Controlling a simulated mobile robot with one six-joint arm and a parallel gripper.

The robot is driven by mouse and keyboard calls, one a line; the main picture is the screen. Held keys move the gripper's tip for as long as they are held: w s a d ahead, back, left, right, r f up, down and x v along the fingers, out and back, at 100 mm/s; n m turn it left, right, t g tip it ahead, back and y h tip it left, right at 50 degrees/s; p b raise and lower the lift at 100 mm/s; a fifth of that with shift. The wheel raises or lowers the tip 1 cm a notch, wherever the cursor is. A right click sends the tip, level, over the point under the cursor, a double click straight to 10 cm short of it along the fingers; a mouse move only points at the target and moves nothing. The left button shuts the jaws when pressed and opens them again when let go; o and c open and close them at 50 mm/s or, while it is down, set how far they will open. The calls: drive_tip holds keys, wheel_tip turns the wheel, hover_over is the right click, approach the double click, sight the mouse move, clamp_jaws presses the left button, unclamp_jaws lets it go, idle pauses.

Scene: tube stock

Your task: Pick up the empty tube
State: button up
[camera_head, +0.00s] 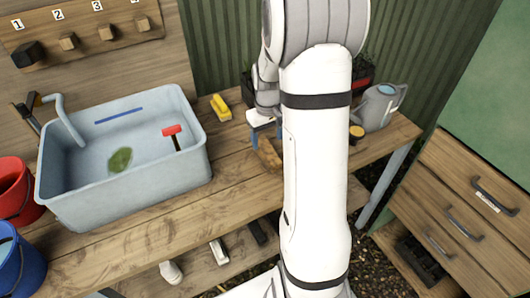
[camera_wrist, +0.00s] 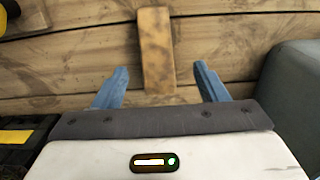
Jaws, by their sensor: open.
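I cannot make out any tube in either view. My gripper (camera_head: 266,137) is over the wooden bench, right of the grey tub, partly hidden by my white arm. In the wrist view my gripper (camera_wrist: 160,70) has its two blue fingers spread wide with nothing held. A worn, flat wooden piece (camera_wrist: 155,50) lies on the bench planks in line with the gap between the fingers. A brown piece (camera_head: 269,155) below the fingers in the head view appears to be the same one.
The grey tub (camera_head: 60,200) holds a green leaf-like thing and a red-headed tool. A yellow brush-like object (camera_head: 221,107) lies right of it. A grey watering can (camera_head: 378,108) stands at the bench's right end. Drawers (camera_head: 455,200) stand at right. Buckets (camera_head: 12,185) stand at left.

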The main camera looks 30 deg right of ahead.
sight(268, 151)
drive_tip(key=f, duration=0.7)
drive_tip(key=shift+d+f, duration=0.1)
drive_tip(key=shift+d, duration=0.15)
drive_tip(key=c, duration=1)
wheel_tip(268, 151, up, 10)
drive_tip(key=shift+r, duration=0.1)
drive_tip(key=shift+c, duration=0.3)
